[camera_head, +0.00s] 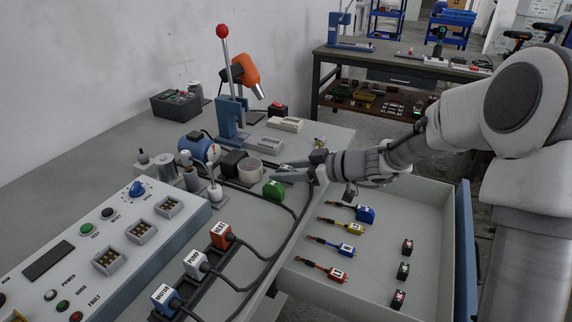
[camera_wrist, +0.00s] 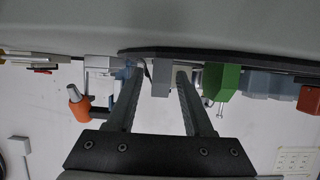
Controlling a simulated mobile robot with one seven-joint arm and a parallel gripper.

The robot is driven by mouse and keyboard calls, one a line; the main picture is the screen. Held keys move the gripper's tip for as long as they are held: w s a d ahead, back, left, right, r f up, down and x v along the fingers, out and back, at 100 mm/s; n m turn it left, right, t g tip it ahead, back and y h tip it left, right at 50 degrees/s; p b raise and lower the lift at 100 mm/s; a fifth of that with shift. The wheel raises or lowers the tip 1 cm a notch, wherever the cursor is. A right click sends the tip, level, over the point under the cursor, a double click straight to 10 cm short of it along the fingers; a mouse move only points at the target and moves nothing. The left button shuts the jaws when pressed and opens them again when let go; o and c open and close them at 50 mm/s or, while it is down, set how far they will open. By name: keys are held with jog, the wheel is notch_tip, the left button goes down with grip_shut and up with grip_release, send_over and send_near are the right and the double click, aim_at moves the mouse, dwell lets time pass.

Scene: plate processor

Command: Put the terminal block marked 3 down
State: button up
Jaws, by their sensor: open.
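A green block (camera_head: 273,190) stands on the table close to the drawer. It also shows in the wrist view (camera_wrist: 222,80), to the right of and outside my fingers. No number can be read on it, so I cannot tell if it is the terminal block marked 3. My gripper (camera_head: 275,172) is level above the table, pointing left, with its fingertips just beyond the green block. In the wrist view my gripper (camera_wrist: 158,75) has its fingers apart. A grey piece (camera_wrist: 161,78) appears between them, apparently beyond the tips.
The open drawer (camera_head: 431,196) below my arm holds several labelled plug leads and small marked blocks (camera_head: 403,270). Black cables cross the table.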

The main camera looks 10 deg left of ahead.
jog(key=p+v, duration=0.2)
jog(key=v, duration=1.4)
jog(key=shift+d+r, duration=0.2)
jog(key=shift+r, duration=0.1)
jog(key=shift+o, duration=0.4)
jog(key=shift+d+r, duration=0.1)
jog(key=shift+d, duration=0.1)
jog(key=g+h+p, duration=0.4)
jog(key=h+p, duration=0.9)
jog(key=p, duration=0.3)
send_near(283, 167)
jog(key=f+b, duration=0.1)
jog(key=f, duration=0.6)
jog(key=f+b, duration=0.1)
jog(key=f, duration=0.2)
jog(key=shift+w+d+f+b, duration=0.15)
jog(key=shift+w+d+b, duration=0.05)
jog(key=shift+w+b, duration=0.1)
grip_shut()
